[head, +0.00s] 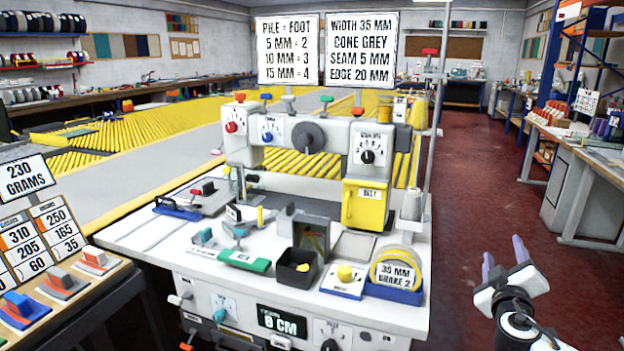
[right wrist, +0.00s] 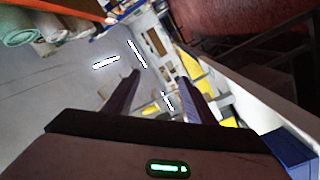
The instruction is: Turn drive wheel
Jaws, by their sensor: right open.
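A white sewing machine (head: 257,158) stands on a white workbench in the middle of the head view. A dark grey round wheel (head: 308,137) with a hub sits on its upper front face, between a blue knob (head: 267,137) and a black dial (head: 368,156). This looks like the drive wheel, but it bears no label that I can read. My right gripper (head: 504,255) is open and empty, in the air right of the bench and well apart from the wheel. Its two dark fingers show apart in the right wrist view (right wrist: 160,80). My left gripper is not in view.
The bench top (head: 217,268) holds a black bin (head: 296,268), a yellow spool labelled 35 MM (head: 396,268) and a grey cone (head: 411,204). A thin pole (head: 436,130) rises at its right. The red floor (head: 478,190) right of the bench is clear.

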